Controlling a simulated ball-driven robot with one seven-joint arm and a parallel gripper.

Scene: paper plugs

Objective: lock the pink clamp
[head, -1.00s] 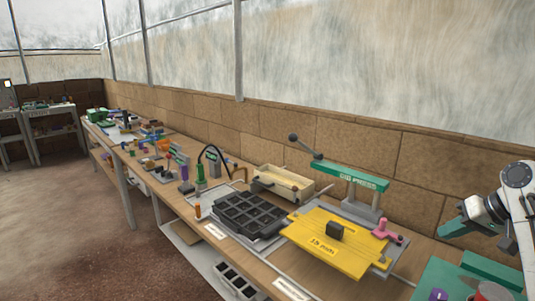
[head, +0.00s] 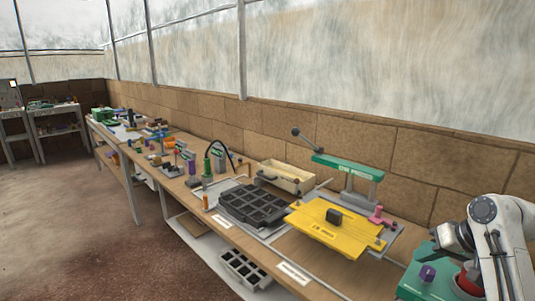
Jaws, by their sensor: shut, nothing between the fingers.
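The pink clamp (head: 378,216) sits at the right edge of the yellow board (head: 318,238), beside the base of the green-topped press (head: 347,167). A short pink part stands up from it; the clamp is too small to tell whether it is locked. A dark block (head: 333,215) stands on the yellow board. My gripper (head: 438,257) is to the right of the clamp and apart from it, low over the green surface at the right. Its fingers show only partly against that green and hold nothing that I can see.
A black tray with several cells (head: 252,206) lies left of the yellow board, with a cream bin (head: 286,176) behind it. The press lever (head: 296,132) sticks up to the left. A purple piece (head: 427,273) is on the green surface (head: 413,287) near my arm.

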